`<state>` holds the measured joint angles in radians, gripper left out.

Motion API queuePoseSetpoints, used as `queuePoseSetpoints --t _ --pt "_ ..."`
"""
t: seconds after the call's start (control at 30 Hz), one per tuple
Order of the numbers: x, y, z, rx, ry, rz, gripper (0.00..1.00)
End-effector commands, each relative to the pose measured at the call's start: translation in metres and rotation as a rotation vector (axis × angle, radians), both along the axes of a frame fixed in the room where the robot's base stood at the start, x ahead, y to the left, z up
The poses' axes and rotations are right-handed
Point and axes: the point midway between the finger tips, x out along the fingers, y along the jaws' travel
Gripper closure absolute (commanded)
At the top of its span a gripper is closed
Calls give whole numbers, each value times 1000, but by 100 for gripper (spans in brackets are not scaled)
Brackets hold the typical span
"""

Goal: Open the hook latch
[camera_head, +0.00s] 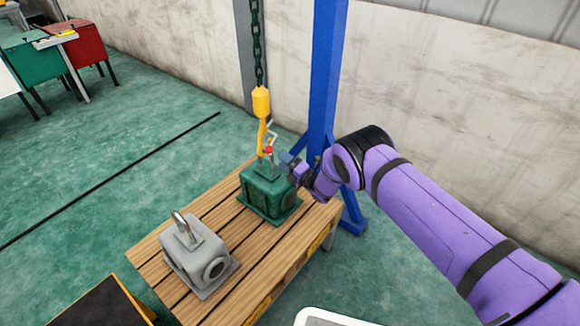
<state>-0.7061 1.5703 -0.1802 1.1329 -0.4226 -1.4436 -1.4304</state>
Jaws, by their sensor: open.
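The yellow hoist hook (262,104) hangs from a dark chain over the far part of the wooden table. Its latch (271,132) shows as a thin pale piece beside the hook's mouth, with a small red part (269,150) near the bottom. I cannot tell whether the latch is open or shut. Directly below is a green hoist part (267,192) with a lifting ring at its top; whether hook and ring touch is unclear. My gripper (285,161) is open, just right of the hook's lower end and above the green part. Its fingertips are small and partly unclear.
A grey part (199,254) with an upright ring stands on the near left of the wooden table (150,252). A blue post (325,75) rises behind the table, near my arm. Green and red cabinets (88,42) stand far left.

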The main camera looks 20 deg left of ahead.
Motion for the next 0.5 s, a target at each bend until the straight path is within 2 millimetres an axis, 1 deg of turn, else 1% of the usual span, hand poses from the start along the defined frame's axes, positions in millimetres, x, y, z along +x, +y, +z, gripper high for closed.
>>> queuePoseSetpoints --t 0.03,0.1,0.2,0.33,0.5 --pt "-3 -7 -1 0 1 -1 42" --pt "-6 -14 -3 0 1 0 42" --pt "-9 -21 -4 0 0 0 42" --pt "-11 -26 -5 1 0 0 42" --pt "-11 -26 -5 1 0 0 42"
